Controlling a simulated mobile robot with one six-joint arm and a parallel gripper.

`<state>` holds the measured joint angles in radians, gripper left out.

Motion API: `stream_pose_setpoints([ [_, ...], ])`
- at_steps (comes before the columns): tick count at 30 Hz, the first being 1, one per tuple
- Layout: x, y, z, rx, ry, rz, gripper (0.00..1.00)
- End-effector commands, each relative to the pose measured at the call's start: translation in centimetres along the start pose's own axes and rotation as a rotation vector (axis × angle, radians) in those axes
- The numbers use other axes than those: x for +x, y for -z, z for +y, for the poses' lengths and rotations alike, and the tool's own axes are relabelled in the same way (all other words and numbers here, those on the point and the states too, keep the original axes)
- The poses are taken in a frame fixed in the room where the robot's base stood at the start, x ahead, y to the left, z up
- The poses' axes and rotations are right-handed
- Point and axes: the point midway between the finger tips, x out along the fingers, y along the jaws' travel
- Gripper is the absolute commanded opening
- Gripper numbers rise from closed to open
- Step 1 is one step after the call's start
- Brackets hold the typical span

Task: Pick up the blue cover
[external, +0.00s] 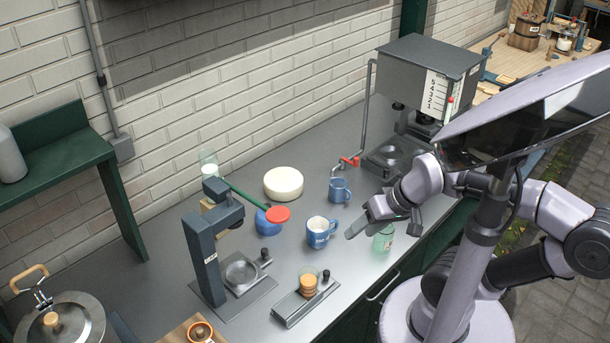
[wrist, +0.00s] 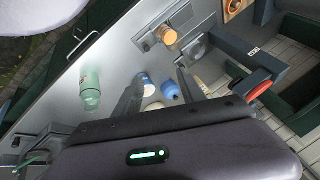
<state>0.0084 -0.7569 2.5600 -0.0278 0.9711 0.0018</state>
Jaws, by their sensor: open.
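The blue cover looks like the rounded blue piece (external: 268,222) on the grey counter, behind the red-ended lever of the small press, which partly hides it. In the wrist view the blue piece (wrist: 170,90) shows between my fingers, nearer the right one. My gripper (external: 382,228) is open and empty above the counter, to the right of the cover and apart from it. It also shows in the wrist view (wrist: 160,75), with its two dark fingers spread.
A blue-and-white mug (external: 318,234) stands between the cover and my gripper. A green glass jar (external: 383,238) is just below my gripper. The dark press (external: 208,250), a cream round block (external: 283,183) and another blue mug (external: 339,190) surround the cover.

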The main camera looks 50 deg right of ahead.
Motion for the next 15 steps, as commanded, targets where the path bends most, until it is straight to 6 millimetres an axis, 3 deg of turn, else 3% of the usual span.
stream_pose_setpoints([
  [5,0.3,0.4,-0.2,0.047,-0.004,-0.045,0.48],
  [8,1.8,2.2,-0.9,0.228,-0.009,-0.204,0.48],
  [12,6.0,7.2,-1.7,0.628,0.057,-0.505,0.48],
  [15,10.2,11.7,-0.6,0.928,0.162,-0.691,0.48],
])
